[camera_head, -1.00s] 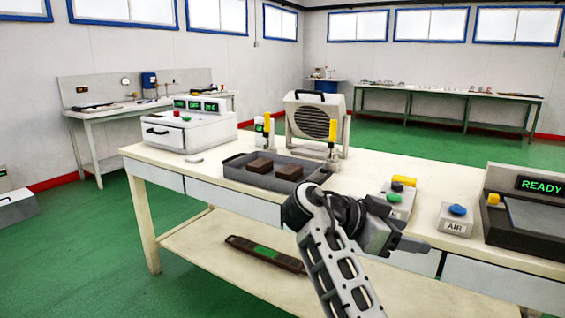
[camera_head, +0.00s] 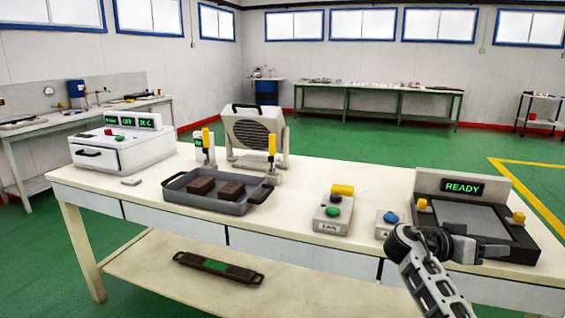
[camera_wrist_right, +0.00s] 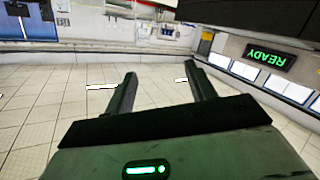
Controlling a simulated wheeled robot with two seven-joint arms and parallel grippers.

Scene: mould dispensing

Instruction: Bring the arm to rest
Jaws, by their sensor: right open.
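My right arm comes in from the bottom right of the head view. Its gripper (camera_head: 497,251) is in front of the READY station (camera_head: 480,188) and overlaps its front edge in the picture. In the right wrist view the two fingers (camera_wrist_right: 160,75) stand apart with nothing between them; pale floor tiles show behind. My left gripper is not in view.
On the table (camera_head: 290,200) stand a grey tray (camera_head: 190,201) with two brown blocks, a fan (camera_head: 255,138), the FAN button box (camera_head: 333,214), the partly hidden AIR box (camera_head: 386,224) and a white machine (camera_head: 125,146). A dark bar (camera_head: 217,267) lies on the lower shelf.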

